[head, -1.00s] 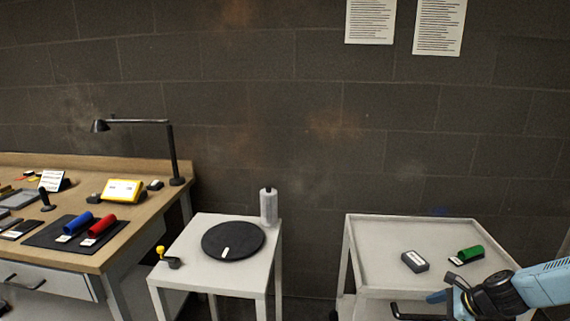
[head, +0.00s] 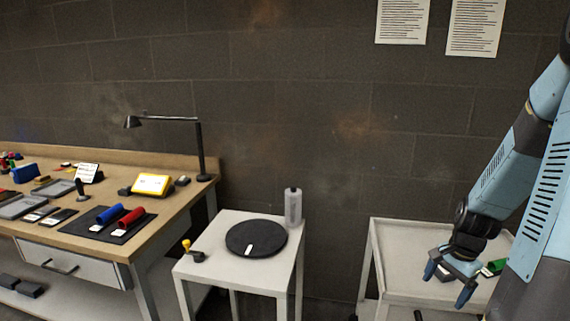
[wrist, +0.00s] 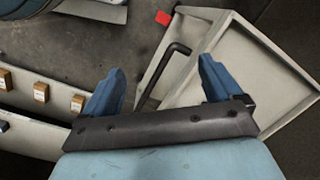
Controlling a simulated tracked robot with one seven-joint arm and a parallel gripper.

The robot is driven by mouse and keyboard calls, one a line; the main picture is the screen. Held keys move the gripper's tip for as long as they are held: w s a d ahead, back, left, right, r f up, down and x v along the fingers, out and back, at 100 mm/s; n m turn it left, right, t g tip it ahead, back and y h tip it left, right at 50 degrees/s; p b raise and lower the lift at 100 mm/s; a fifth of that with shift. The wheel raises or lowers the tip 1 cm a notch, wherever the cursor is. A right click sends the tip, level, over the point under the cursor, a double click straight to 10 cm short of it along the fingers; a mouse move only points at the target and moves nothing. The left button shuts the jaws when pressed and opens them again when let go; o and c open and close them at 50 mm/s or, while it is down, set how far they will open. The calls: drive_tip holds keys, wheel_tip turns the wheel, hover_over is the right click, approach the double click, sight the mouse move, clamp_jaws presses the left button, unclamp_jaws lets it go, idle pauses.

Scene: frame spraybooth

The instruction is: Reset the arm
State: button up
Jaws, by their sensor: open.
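My gripper (head: 449,282) is open and empty in the head view, hanging from my blue arm in front of the right-hand cart. In the wrist view my gripper (wrist: 160,85) shows two blue fingers spread apart with nothing between them that it holds. Behind the fingers are the cart's pale edge and a black bent handle (wrist: 167,68). In the head view a green cylinder (head: 497,266) on the cart is partly hidden by my arm.
The grey cart (head: 392,250) stands at the right. The wooden bench (head: 190,190) at left holds a lamp (head: 200,150), a blue cylinder (head: 109,214) and a red cylinder (head: 131,217).

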drive_tip(key=s+a+r+n+t+h, duration=0.1)
drive_tip(key=a+r+n, duration=0.3)
drive_tip(key=a+r, duration=0.3)
drive_tip(key=a+r+n+t+h, duration=0.1)
drive_tip(key=a+r+n+h, duration=0.2)
drive_tip(key=r, duration=0.7)
drive_tip(key=s+a+r+n+t+y, duration=0.2)
drive_tip(key=s+a+r+n+t, duration=0.1)
drive_tip(key=s+a+r+n, duration=0.3)
drive_tip(key=s+a+r, duration=0.2)
drive_tip(key=s+r, duration=0.1)
drive_tip(key=r, duration=0.1)
drive_tip(key=shift+s+a+y, duration=0.15)
drive_tip(key=shift+a+y, duration=0.2)
drive_tip(key=shift+y, duration=0.05)
drive_tip(key=shift+r, duration=0.1)
